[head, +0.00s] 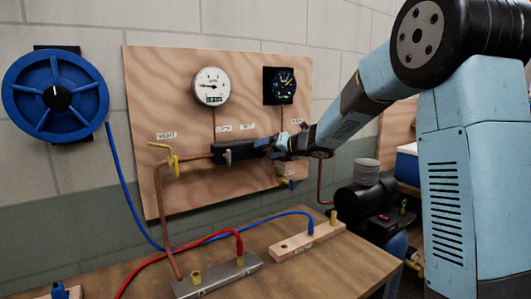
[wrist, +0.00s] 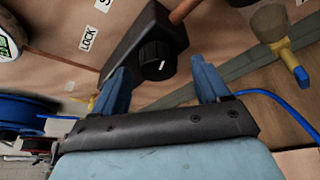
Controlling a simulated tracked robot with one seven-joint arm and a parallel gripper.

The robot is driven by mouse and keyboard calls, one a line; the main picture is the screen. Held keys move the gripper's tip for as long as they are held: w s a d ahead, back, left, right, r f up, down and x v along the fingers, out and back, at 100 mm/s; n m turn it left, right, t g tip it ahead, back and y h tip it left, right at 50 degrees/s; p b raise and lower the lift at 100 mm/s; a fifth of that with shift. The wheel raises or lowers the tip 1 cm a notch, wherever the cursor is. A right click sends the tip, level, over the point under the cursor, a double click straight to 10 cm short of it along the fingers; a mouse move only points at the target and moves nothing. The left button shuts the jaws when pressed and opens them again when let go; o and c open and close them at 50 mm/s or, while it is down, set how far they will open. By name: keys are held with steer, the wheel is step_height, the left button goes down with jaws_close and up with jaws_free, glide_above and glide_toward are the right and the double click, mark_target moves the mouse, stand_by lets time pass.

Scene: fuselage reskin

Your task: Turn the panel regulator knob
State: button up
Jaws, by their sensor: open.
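The panel regulator is a dark block (head: 228,151) on the plywood panel, with a copper pipe running into its left end in the head view. Its black round knob (wrist: 156,60) has a white pointer line and shows clearly in the wrist view. My gripper (wrist: 160,73) is open, with one blue finger on each side of the knob. A gap shows between the knob and each finger, the wider one on the right. In the head view my gripper (head: 272,144) is at the regulator's right end and mostly hides the knob.
A white gauge (head: 211,85) and a black gauge (head: 279,85) sit above on the plywood panel (head: 150,90). A yellow-handled valve (head: 172,160) is to the left. A blue hose reel (head: 55,95) hangs on the wall.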

steer(key=v, duration=1.1)
steer(key=shift+d, duration=0.15)
steer(key=m+t, duration=0.5)
steer(key=m, duration=2.2)
glide_toward(260, 151)
steer(key=x, duration=0.9)
steer(key=shift+w+d+f, duration=0.25)
steer(key=shift+w, duration=0.2)
steer(key=c, duration=1)
